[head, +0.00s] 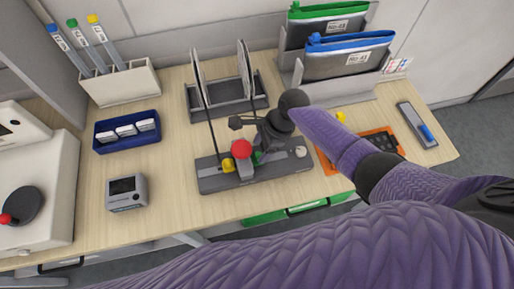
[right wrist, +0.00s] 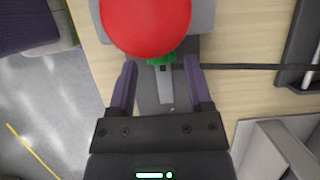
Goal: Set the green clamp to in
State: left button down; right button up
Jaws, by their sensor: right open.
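The grey clamp fixture (head: 215,182) lies on the wooden table, with a red ball knob (head: 241,149), a yellow clamp part (head: 228,167) and the green clamp (head: 257,157) close together on it. The green clamp is small and partly hidden by my gripper and the red knob. My right gripper (head: 262,150) is over the fixture, beside the red knob. In the right wrist view its two fingers (right wrist: 161,82) are apart, with the green clamp (right wrist: 164,61) just beyond and between them; the red knob (right wrist: 146,22) covers much of it. My left gripper is not in view.
An orange tray (head: 330,163) is right of the fixture. A small grey display box (head: 127,192) and a blue bin (head: 127,145) stand left. Table between them is clear.

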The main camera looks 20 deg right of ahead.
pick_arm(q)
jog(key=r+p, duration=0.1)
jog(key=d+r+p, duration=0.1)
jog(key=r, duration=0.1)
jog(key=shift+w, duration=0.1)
pick_arm(e)
jog(key=v, duration=0.7)
